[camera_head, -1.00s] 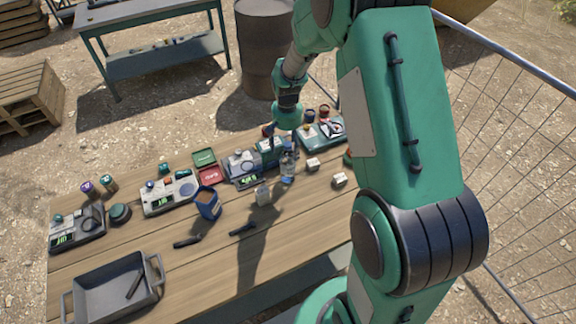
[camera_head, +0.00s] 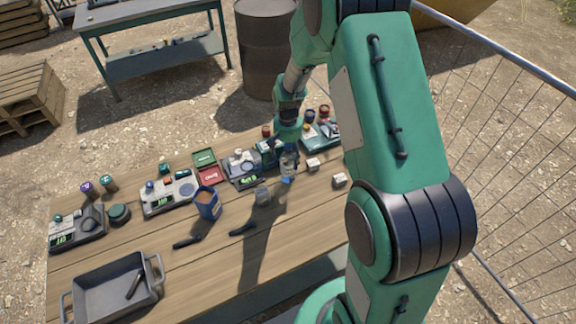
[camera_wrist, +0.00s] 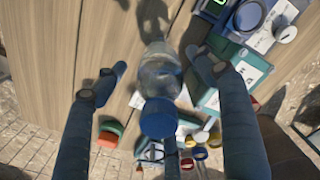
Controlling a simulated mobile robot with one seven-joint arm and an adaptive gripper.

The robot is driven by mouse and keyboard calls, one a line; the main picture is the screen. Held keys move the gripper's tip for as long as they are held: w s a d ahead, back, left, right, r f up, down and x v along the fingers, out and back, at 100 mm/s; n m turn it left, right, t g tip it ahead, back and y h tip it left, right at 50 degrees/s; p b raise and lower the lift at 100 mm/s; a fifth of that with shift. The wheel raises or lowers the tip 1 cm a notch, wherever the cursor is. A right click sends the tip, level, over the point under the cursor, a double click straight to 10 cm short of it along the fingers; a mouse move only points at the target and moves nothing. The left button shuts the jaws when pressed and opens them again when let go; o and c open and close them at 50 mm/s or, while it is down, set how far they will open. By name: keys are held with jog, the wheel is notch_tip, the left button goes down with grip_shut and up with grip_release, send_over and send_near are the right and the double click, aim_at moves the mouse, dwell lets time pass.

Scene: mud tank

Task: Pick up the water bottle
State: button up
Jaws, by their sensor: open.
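The water bottle (camera_head: 289,163) is clear and stands on the wooden table. In the wrist view the bottle (camera_wrist: 160,76) shows a blue cap (camera_wrist: 159,118) and lies between my two fingers. My gripper (camera_wrist: 154,64) is open, with one finger on each side of the bottle and a visible gap on both sides. In the head view my gripper (camera_head: 284,146) is at the bottle's upper part, and its fingers partly hide the bottle.
White blocks (camera_head: 339,179) lie to the right. A teal case (camera_head: 320,134) is close behind. A grey tray (camera_head: 112,288) is at front left.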

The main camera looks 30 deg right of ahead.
jog(key=shift+f, duration=0.95)
jog(key=c, duration=1.8)
jog(key=shift+o, duration=0.2)
jog(key=shift+r, duration=0.1)
jog(key=shift+w+r, duration=0.1)
jog(key=shift+r, duration=0.05)
